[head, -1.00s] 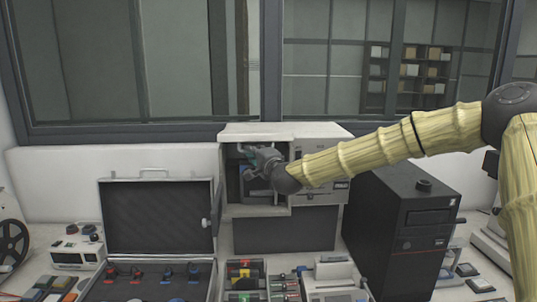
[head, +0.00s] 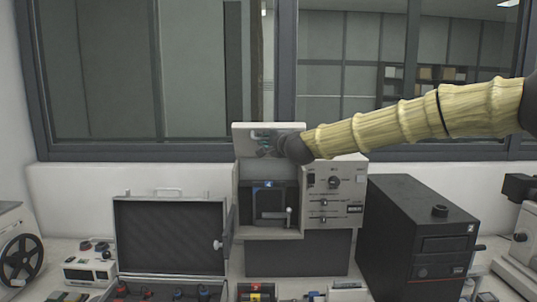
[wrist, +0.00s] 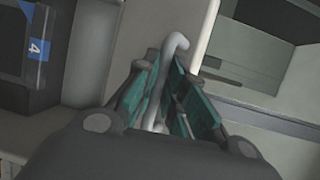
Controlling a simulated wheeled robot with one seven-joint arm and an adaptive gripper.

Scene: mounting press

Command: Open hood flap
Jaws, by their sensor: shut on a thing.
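The mounting press (head: 337,215) is a pale box at the back of the bench, with a knob panel at its right and a dark front opening holding a unit marked 4. Its hood flap (head: 242,132) stands raised, roughly upright, above the opening. My gripper (head: 264,146) is at the flap's face, partly hidden by my wrist. In the wrist view, my gripper's teal fingers (wrist: 167,85) are shut on a grey hooked handle (wrist: 175,43) in front of a pale panel (wrist: 135,30).
A black computer tower (head: 418,235) stands right of the press. An open case (head: 168,234) with tools stands at its left. A window (head: 180,70) rises behind. Small equipment crowds the front of the bench. My arm reaches in from the right.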

